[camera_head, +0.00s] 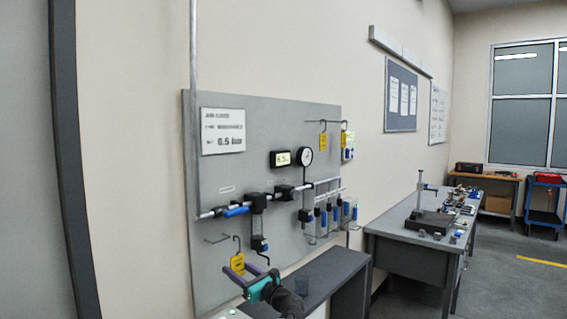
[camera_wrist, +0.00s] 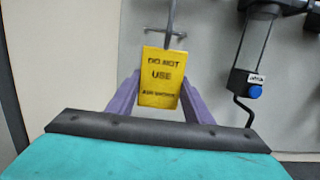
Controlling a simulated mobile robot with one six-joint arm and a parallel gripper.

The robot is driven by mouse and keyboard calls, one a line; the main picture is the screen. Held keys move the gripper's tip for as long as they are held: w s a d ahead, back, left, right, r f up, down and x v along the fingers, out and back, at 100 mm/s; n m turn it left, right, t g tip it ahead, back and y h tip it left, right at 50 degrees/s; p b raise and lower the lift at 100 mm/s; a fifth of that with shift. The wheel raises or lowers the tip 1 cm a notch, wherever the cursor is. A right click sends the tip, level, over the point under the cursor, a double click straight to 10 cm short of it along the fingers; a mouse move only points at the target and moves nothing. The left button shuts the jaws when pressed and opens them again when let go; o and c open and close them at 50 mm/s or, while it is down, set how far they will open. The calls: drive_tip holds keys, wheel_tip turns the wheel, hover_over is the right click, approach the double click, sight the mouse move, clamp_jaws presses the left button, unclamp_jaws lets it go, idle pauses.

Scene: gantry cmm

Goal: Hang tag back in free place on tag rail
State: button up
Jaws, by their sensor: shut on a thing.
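My gripper (camera_wrist: 158,95) is shut on a yellow tag (camera_wrist: 161,78) reading "DO NOT USE", with its purple fingers at the tag's two sides. In the head view the tag (camera_head: 237,264) is upright in front of the lower left of the grey panel, with a dark wire hook above it. In the wrist view a grey rod with a short crossbar (camera_wrist: 165,33) shows above the tag; I cannot tell whether they touch. At the panel's top right, a yellow tag (camera_head: 323,141) hangs from a thin rail (camera_head: 313,121), with another yellow tag (camera_head: 345,138) beside it.
A small wire bracket (camera_head: 216,239) sticks out left of the held tag. A dark device with a blue knob (camera_wrist: 255,91) hangs close on the right. Pipework with a blue-handled valve (camera_head: 236,211) crosses the panel above. A grey bench (camera_head: 325,280) stands below right.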

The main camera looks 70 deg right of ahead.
drive_tip(key=shift+v, duration=0.9)
drive_tip(key=shift+r, duration=0.15)
